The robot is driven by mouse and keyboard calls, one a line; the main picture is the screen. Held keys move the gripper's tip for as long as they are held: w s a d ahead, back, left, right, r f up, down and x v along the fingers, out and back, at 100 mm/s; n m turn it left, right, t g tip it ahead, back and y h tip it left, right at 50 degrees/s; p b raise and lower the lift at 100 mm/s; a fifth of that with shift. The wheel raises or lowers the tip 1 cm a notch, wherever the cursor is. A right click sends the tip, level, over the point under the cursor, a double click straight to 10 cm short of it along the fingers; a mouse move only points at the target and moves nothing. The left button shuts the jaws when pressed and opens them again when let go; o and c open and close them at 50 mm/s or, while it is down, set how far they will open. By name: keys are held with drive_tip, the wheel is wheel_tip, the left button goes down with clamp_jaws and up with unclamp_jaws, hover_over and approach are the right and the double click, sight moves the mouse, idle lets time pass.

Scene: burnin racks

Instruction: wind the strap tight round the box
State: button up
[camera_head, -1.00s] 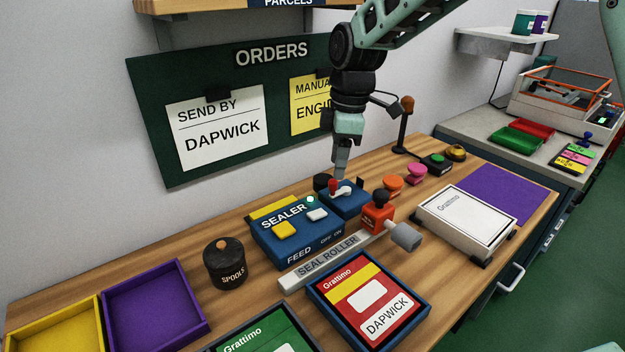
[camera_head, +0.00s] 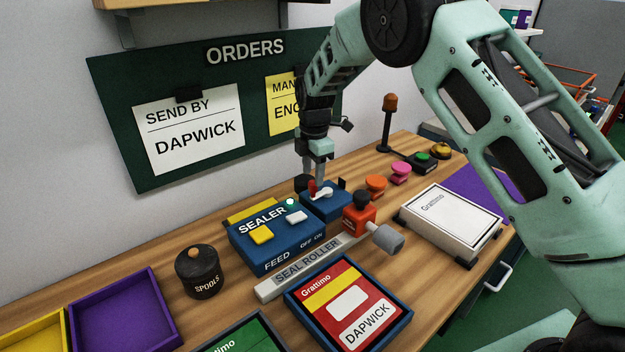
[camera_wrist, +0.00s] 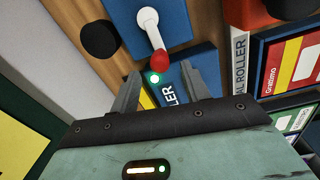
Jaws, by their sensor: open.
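A white box (camera_head: 447,222) marked Grattimo lies flat at the right of the bench, with black pieces at its corners. I cannot make out a strap round it. A blue unit (camera_head: 322,206) carries a white lever with a red knob (camera_head: 312,187). My gripper (camera_head: 306,178) points down close by this knob. In the wrist view my gripper (camera_wrist: 160,88) is open and empty, and the red knob (camera_wrist: 160,61) shows just beyond the gap between the fingertips. Whether a finger touches the knob I cannot tell.
The blue sealer (camera_head: 276,240) and a seal roller bar (camera_head: 306,264) stand close to the lever. An orange device (camera_head: 359,219) with a black knob stands between lever and box. A spools pot (camera_head: 200,272) and trays are at left. Coloured buttons line the back.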

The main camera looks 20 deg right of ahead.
sight(313, 181)
drive_tip(key=shift+f, duration=1.85)
drive_tip(key=c, duration=1)
